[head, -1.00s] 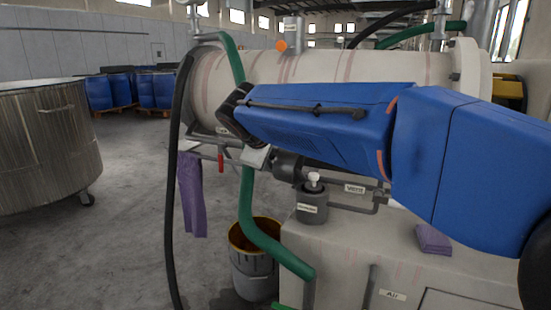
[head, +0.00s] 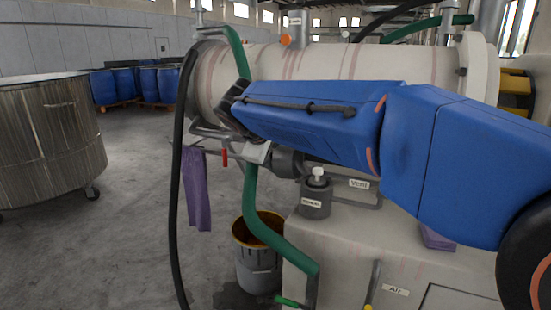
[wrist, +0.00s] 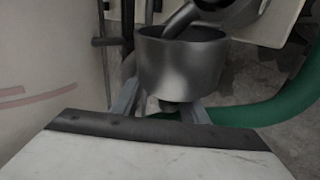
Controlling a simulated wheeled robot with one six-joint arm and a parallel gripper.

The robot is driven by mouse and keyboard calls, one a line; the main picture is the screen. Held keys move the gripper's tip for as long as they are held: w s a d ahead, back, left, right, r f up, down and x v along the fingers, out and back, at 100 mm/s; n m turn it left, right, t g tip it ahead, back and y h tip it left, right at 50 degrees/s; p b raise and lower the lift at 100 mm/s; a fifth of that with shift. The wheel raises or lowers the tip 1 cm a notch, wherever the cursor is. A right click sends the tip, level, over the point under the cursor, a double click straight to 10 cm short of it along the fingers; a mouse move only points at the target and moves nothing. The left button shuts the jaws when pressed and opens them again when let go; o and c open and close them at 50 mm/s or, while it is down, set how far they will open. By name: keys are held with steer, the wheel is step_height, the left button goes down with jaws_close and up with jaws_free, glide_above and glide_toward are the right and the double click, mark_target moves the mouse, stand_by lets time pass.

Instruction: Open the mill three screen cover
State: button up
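The mill (head: 330,75) is a large cream cylinder with reddish drips, lying on a cream base. My blue arm crosses in front of it and hides part of its lower side. My gripper (wrist: 164,98) is at the mill's lower left side. In the wrist view its two grey fingers stand apart, below and beside a metal cup-shaped fitting (wrist: 180,65). A small dark stem under the fitting shows between them; I cannot tell whether they touch it. I cannot clearly make out a screen cover or its label.
A green hose (head: 250,200) and black hose (head: 175,190) hang close to the gripper. A bucket (head: 258,262) stands below, and a purple cloth (head: 195,190) hangs at left. A steel vat (head: 50,140) stands farther left, with clear floor between.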

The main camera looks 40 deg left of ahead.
steer(key=v, duration=1.7)
steer(key=shift+s, duration=0.2)
steer(key=shift+r, duration=0.1)
